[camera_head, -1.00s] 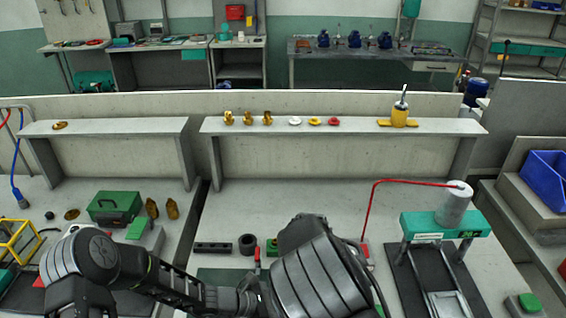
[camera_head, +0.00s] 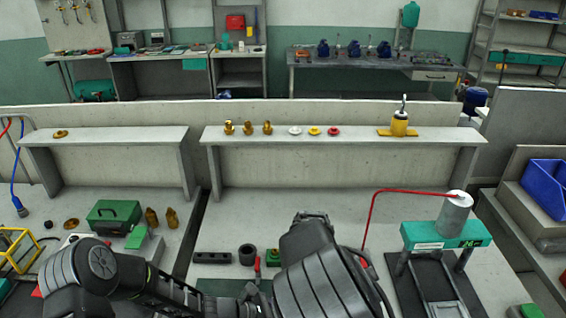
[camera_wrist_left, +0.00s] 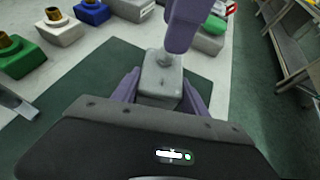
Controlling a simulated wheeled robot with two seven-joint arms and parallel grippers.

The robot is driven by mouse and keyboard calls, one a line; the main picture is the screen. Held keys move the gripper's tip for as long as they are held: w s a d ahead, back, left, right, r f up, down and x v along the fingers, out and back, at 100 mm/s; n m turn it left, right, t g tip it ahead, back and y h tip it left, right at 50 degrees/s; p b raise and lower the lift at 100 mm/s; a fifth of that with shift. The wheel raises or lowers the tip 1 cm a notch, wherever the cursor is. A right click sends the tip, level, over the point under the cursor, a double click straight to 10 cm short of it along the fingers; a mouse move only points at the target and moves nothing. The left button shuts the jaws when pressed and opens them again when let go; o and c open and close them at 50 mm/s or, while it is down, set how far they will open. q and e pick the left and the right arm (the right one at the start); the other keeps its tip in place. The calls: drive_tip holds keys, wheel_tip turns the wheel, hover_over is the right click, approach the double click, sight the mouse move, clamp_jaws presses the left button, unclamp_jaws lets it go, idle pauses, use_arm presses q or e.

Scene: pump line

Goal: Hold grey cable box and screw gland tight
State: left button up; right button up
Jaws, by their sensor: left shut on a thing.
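In the left wrist view the grey cable box (camera_wrist_left: 158,85) stands between the two purple fingers of my left gripper (camera_wrist_left: 161,95), which is shut on it. A purple finger-like part (camera_wrist_left: 188,22), apparently of my right gripper, comes down from above over the far side of the box.
In the wrist view a blue box (camera_wrist_left: 60,30) and a green box (camera_wrist_left: 22,60) with brass fittings stand at upper left. A dark green mat (camera_wrist_left: 85,80) lies below. In the head view, a teal press-like stand (camera_head: 440,236) is at right; brass fittings (camera_head: 248,128) line the shelf.

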drive_tip(key=shift+r, duration=0.2)
use_arm(q)
drive_tip(key=o, duration=1.1)
drive_tip(key=shift+c, duration=0.2)
drive_tip(key=shift+b+v, duration=0.85)
drive_tip(key=shift+v, duration=3.05)
use_arm(e)
drive_tip(key=shift+f, duration=0.85)
use_arm(q)
drive_tip(key=shift+s+f, duration=0.1)
